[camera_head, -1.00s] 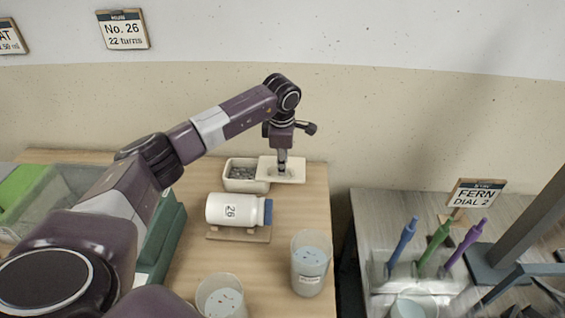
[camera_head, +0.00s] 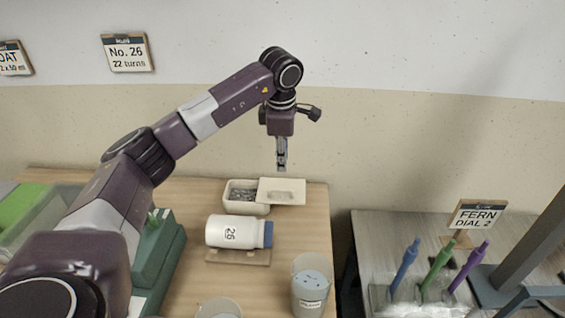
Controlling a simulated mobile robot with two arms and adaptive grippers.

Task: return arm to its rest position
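My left gripper (camera_head: 282,166) hangs fingers down above the back of the wooden table (camera_head: 190,205). Its fingers look close together, with nothing seen between them. It is raised clear of a small cream tub (camera_head: 238,206) with dark contents and a cream lid (camera_head: 283,197). The lid sits to the right of the tub's opening, its left edge at the tub's rim. My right gripper does not show.
A white jar (camera_head: 231,232) marked 26, with a blue cap, lies on a wooden stand. A clear cup (camera_head: 310,290) is at the front right. A green case (camera_head: 158,250) is at left. Pens (camera_head: 437,263) stand on the right table.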

